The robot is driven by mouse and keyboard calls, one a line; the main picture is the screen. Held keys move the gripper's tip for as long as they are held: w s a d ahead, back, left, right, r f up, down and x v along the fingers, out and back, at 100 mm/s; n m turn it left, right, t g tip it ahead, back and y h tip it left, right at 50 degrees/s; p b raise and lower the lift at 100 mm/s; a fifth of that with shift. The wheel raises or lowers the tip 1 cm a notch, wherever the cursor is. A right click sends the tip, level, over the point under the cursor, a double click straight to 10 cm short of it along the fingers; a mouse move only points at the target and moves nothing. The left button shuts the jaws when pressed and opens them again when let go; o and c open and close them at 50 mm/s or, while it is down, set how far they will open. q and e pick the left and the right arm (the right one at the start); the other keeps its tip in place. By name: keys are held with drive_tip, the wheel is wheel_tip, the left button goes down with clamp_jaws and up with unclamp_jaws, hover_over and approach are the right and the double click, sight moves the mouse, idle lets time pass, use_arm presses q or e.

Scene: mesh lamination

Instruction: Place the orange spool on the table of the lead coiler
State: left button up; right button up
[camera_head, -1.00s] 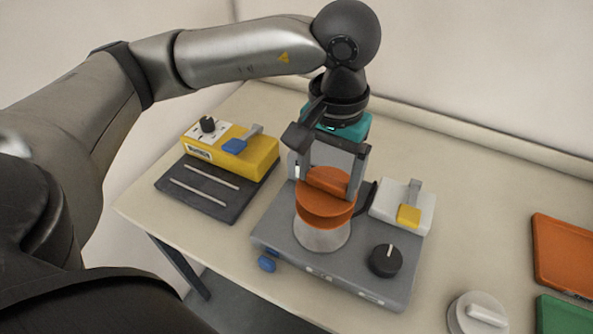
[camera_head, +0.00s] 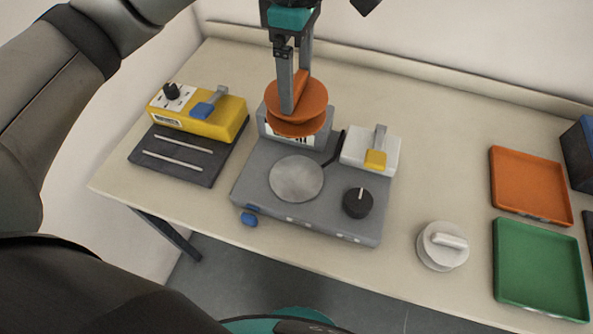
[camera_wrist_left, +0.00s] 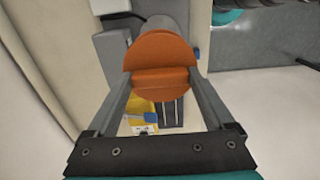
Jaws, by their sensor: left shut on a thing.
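The orange spool (camera_head: 314,97) has two round flanges and hangs upright in my left gripper (camera_head: 293,98). The gripper's fingers are shut on its upper part. In the left wrist view the spool (camera_wrist_left: 160,52) sits between the two fingers (camera_wrist_left: 160,78). The lead coiler (camera_head: 322,222) is a grey machine with a black knob at front right. Its round pale table (camera_head: 296,179) is bare. The spool is over the back of the coiler, behind the table in the picture and apart from it. My right gripper is not in view.
A yellow device (camera_head: 205,117) with a dark plate and two rods stands left of the coiler. A white box with a yellow lever (camera_head: 368,150) is at its back right. A white round object (camera_head: 443,245), an orange tray (camera_head: 530,183) and a green tray (camera_head: 540,268) lie right.

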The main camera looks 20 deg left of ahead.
use_arm(q)
wheel_tip(320, 180, down, 20)
drive_tip(key=shift+r+b, duration=0.1)
drive_tip(key=shift+b, duration=0.75)
drive_tip(key=shift+f, duration=0.2)
drive_tip(key=o, duration=1.2)
drive_tip(key=shift+r, duration=0.15)
wheel_tip(320, 180, up, 12)
drive_tip(key=shift+r+p, duration=0.1)
drive_tip(key=shift+p, duration=0.4)
